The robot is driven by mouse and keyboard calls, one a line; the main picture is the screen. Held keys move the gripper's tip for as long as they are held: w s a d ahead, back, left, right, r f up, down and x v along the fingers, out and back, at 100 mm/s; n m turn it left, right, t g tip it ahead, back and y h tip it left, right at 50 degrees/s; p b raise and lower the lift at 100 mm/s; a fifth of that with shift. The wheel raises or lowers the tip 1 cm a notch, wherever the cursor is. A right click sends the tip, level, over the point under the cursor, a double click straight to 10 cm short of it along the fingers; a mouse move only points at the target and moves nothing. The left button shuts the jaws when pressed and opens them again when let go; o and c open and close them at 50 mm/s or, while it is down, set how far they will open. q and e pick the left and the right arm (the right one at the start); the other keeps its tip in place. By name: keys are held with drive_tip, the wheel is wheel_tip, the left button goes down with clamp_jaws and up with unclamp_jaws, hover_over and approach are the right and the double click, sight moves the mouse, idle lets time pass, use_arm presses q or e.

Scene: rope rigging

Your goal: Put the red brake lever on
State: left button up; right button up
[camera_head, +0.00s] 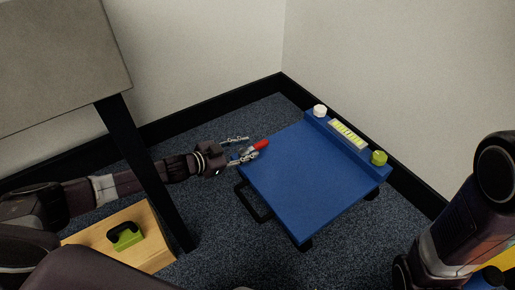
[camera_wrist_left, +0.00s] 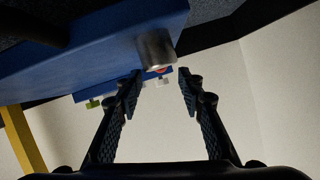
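The red brake lever (camera_head: 260,144) sticks out at the near left corner of the blue cart top (camera_head: 310,180). In the left wrist view a grey metal cylinder (camera_wrist_left: 155,48) with a bit of red at its end lies just beyond the fingertips, slightly to one side of the gap. My left gripper (camera_head: 241,150) is beside the lever, pointing at it. In the left wrist view its two fingers (camera_wrist_left: 160,78) stand apart with nothing between them. My right arm shows at the lower right of the head view, but its gripper does not show clearly.
The cart's back ledge carries a white knob (camera_head: 320,111), a yellow-green label (camera_head: 348,134) and a green knob (camera_head: 379,157). A dark handle (camera_head: 254,205) hangs at its left side. A grey table (camera_head: 60,60) with a black leg stands left.

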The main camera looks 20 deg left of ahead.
sight(256, 146)
use_arm(q)
drive_tip(key=b+x, duration=0.2)
drive_tip(key=x, duration=0.2)
drive_tip(key=shift+f, duration=0.2)
drive_tip(key=shift+w+d+f+b, duration=0.15)
drive_tip(key=shift+w+d+b, duration=0.15)
drive_tip(key=shift+w+b, duration=0.2)
clamp_jaws()
